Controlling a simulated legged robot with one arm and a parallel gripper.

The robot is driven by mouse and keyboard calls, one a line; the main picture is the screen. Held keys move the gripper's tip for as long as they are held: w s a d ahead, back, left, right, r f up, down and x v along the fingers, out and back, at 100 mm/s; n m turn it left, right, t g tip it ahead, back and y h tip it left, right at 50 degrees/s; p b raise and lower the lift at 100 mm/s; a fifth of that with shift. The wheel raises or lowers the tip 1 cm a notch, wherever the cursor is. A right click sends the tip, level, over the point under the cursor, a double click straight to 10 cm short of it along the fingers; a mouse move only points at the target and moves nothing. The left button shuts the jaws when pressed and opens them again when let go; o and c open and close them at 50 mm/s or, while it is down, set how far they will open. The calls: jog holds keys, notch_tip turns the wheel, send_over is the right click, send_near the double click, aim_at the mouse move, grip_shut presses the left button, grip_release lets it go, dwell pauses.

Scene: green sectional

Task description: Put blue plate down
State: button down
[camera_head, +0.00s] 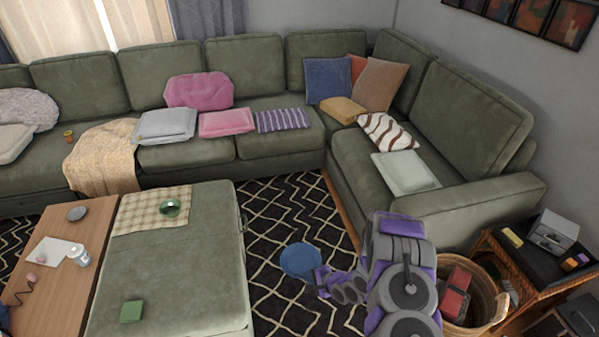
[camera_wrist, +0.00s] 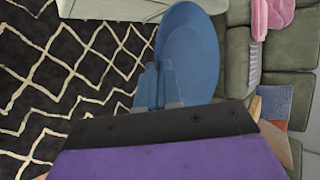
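The blue plate (camera_head: 300,261) is held out in front of my arm, over the black and white patterned rug. My gripper (camera_head: 322,275) meets the plate at its right edge in the head view. In the wrist view the plate (camera_wrist: 190,55) extends away from my gripper (camera_wrist: 160,90), whose fingers lie against its near edge. The gripper appears shut on the plate. The fingertips are partly hidden by the plate and the gripper's own body.
The green sectional (camera_head: 281,122) runs behind and right. A wicker basket (camera_head: 488,312) and side table (camera_head: 535,262) stand at right.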

jog(key=w+d+r+m+t+h, duration=0.1)
jog(key=w+d+r+m, duration=0.15)
jog(key=r, duration=0.55)
jog(key=w+d+r+m+t+h, duration=0.1)
jog(key=w+d+r+h, duration=0.15)
jog(key=r, duration=0.45)
jog(key=w+d+r+m+t+h, duration=0.15)
jog(key=d+r, duration=0.25)
jog(key=r, duration=0.4)
jog(key=s+r+m+h, duration=0.1)
jog(key=s+r+m, duration=0.1)
jog(key=r, duration=0.6)
jog(key=s+d+r+m+h, duration=0.1)
jog(key=s+r+m, duration=0.1)
jog(key=r, duration=0.7)
jog(key=shift+d+r, duration=0.15)
jog(key=shift+d, duration=0.05)
jog(key=shift+s, duration=0.15)
